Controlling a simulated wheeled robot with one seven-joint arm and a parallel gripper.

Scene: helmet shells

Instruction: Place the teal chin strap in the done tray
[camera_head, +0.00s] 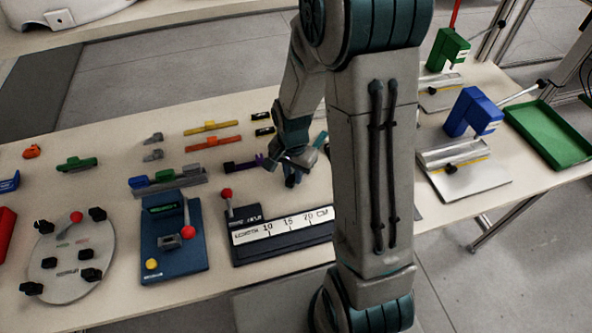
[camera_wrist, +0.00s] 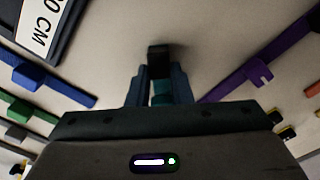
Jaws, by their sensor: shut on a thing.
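My gripper (camera_head: 293,172) is low over the table behind the length gauge, partly hidden by my arm. In the wrist view my gripper (camera_wrist: 160,78) is shut on the teal chin strap (camera_wrist: 160,92), which shows as a narrow teal piece between the fingers with a dark end beyond them. I cannot tell whether the strap touches the table. A green tray (camera_head: 573,161), the only tray in view, lies empty at the table's right end; no label shows on it.
The purple strap (camera_wrist: 255,73) lies right of the fingers, the blue strap (camera_wrist: 55,84) and green strap (camera_wrist: 28,112) left. The length gauge (camera_head: 285,238) stands in front. The blue press (camera_head: 472,113) and green press (camera_head: 447,50) stand between my arm and the tray.

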